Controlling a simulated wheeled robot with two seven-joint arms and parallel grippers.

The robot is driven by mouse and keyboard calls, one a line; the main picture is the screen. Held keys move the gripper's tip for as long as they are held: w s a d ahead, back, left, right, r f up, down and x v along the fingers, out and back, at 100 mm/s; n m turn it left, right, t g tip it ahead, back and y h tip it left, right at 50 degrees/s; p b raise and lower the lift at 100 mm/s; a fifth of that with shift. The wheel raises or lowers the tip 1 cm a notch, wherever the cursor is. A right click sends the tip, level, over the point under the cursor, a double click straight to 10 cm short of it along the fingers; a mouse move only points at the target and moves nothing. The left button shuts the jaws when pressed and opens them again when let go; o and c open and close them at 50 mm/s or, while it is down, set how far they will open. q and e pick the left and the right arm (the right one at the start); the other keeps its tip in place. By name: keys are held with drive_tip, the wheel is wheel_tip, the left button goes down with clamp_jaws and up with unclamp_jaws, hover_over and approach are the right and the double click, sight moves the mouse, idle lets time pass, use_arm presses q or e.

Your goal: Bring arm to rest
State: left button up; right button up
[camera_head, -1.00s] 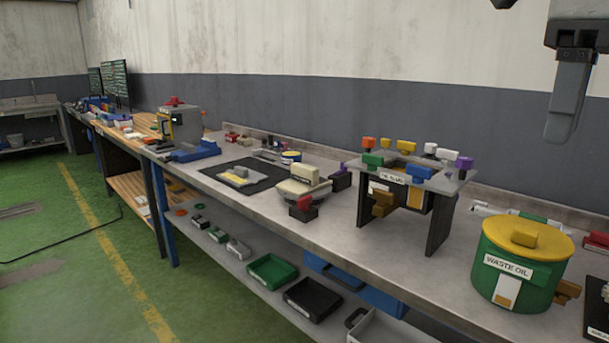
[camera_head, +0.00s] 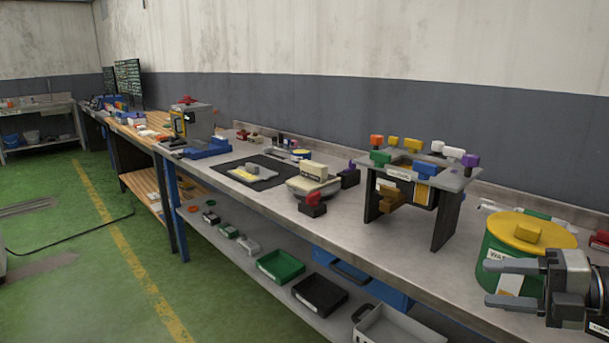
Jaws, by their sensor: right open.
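My right gripper (camera_head: 492,283) is in the lower right of the head view, pointing left. Its two grey fingers are spread apart with nothing between them. It is in front of the green waste oil bin (camera_head: 500,240) with the yellow lid (camera_head: 530,229) and hides part of the bin's label. I cannot tell whether it touches the bin. My left gripper does not show.
A long grey workbench (camera_head: 400,262) runs along the wall. On it are a black stand with coloured knobs (camera_head: 445,218), a beige-topped device (camera_head: 313,180) and a dark mat (camera_head: 233,180). Trays (camera_head: 280,265) lie on the lower shelf. The green floor (camera_head: 90,270) at left is largely clear.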

drive_tip(key=s+a+f+m+t+h, duration=0.3)
drive_tip(key=f+m, duration=0.6)
drive_tip(key=s+a+f+m+t+h, duration=0.2)
drive_tip(key=f+m+t+h, duration=0.15)
drive_tip(key=f+m, duration=0.55)
drive_tip(key=s+a+f+m+g+h, duration=0.1)
drive_tip(key=s+a+f+m+g, duration=0.1)
drive_tip(key=s+a+f+m, duration=0.2)
drive_tip(key=s+a+f+m+g+h, duration=0.1)
drive_tip(key=s+a+f+m+g, duration=0.2)
drive_tip(key=a, duration=0.8)
wheel_tip(320, 180, down, 3)
drive_tip(key=s+m, duration=0.2)
drive_tip(key=shift+s+m+h, duration=0.25)
drive_tip(key=shift+m+h, duration=0.05)
drive_tip(key=shift+h, duration=0.05)
drive_tip(key=shift+f, duration=0.1)
